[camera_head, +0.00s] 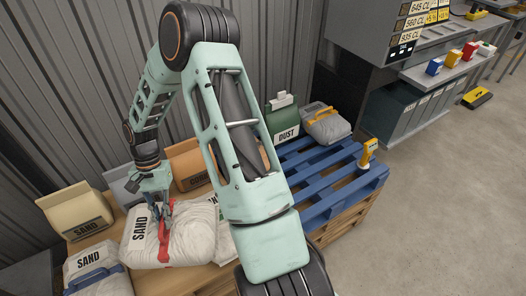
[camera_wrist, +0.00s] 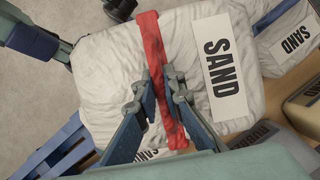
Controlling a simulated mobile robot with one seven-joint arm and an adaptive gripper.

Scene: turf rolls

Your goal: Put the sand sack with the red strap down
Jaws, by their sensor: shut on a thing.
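The white sand sack (camera_head: 195,240) with the red strap (camera_head: 164,242) is at the lower left of the head view, over a wooden surface. My gripper (camera_head: 160,208) is above it, shut on the red strap. In the wrist view the sack (camera_wrist: 105,85) fills the middle, its SAND label facing up. The red strap (camera_wrist: 152,38) runs across it and passes between the fingers of my gripper (camera_wrist: 158,80). I cannot tell whether the sack's underside touches the wood.
A sand sack with a blue strap (camera_head: 98,285) lies close at the front left; a beige sand bag (camera_head: 75,208) stands behind. Orange-brown bags (camera_head: 188,163) stand at the back. A blue pallet (camera_head: 325,180) at right carries a green dust bag (camera_head: 283,119), a grey sack (camera_head: 328,127) and a yellow device (camera_head: 367,153).

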